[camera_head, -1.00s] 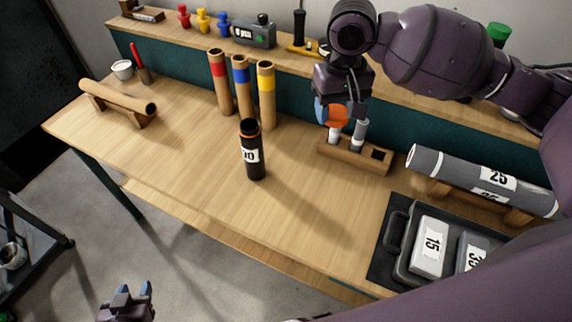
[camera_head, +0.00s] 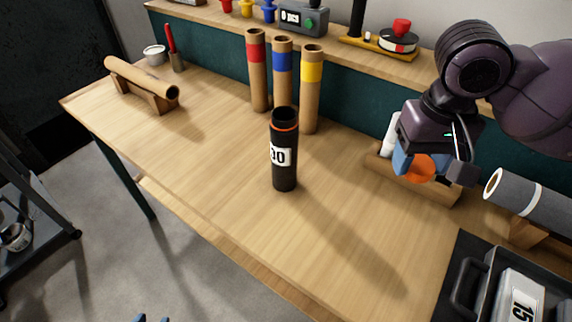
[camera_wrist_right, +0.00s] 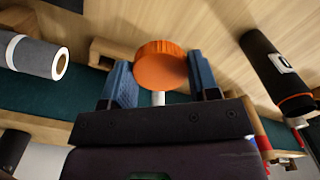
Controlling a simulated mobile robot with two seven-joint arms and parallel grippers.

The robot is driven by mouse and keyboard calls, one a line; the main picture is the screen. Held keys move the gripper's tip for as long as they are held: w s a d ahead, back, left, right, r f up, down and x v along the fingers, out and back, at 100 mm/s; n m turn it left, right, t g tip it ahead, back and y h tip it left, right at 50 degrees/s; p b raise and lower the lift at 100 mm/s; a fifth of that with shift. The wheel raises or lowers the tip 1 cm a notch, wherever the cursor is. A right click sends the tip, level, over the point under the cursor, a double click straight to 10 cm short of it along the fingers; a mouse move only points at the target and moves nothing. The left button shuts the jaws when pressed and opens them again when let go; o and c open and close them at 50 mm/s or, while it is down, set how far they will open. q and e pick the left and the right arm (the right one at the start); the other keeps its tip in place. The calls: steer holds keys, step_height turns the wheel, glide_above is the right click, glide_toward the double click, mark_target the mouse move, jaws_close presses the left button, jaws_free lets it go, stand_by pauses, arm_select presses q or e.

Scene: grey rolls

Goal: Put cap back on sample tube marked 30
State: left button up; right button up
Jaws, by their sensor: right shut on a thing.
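The sample tube marked 30 (camera_head: 284,165) stands upright on the table, black with an orange ring near its open top. It also shows at the right of the right wrist view (camera_wrist_right: 272,66). My right gripper (camera_head: 424,168) is shut on the orange cap (camera_head: 420,168), in front of the wooden rack and to the right of the tube. In the right wrist view the cap (camera_wrist_right: 160,65) sits between the blue fingers.
A wooden rack (camera_head: 440,190) with a white post (camera_head: 390,132) is beside the right gripper. Tubes with red, blue and yellow bands (camera_head: 311,95) stand behind the black tube. A grey roll (camera_head: 535,200) and a black tray (camera_head: 462,270) are at right. The table's front middle is clear.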

step_height(320, 180, down, 4)
steer(key=shift+w+r+b, duration=0.1)
steer(key=shift+w+b, duration=0.05)
steer(key=shift+b, duration=0.65)
arm_select(q)
steer(key=f, duration=0.2)
steer(key=s+f+b, duration=0.1)
steer(key=shift+d+f+g, duration=0.15)
steer(key=shift+f+g, duration=0.15)
steer(key=shift+f, duration=0.1)
arm_select(e)
steer(key=shift+d+f, duration=0.1)
steer(key=shift+f, duration=0.3)
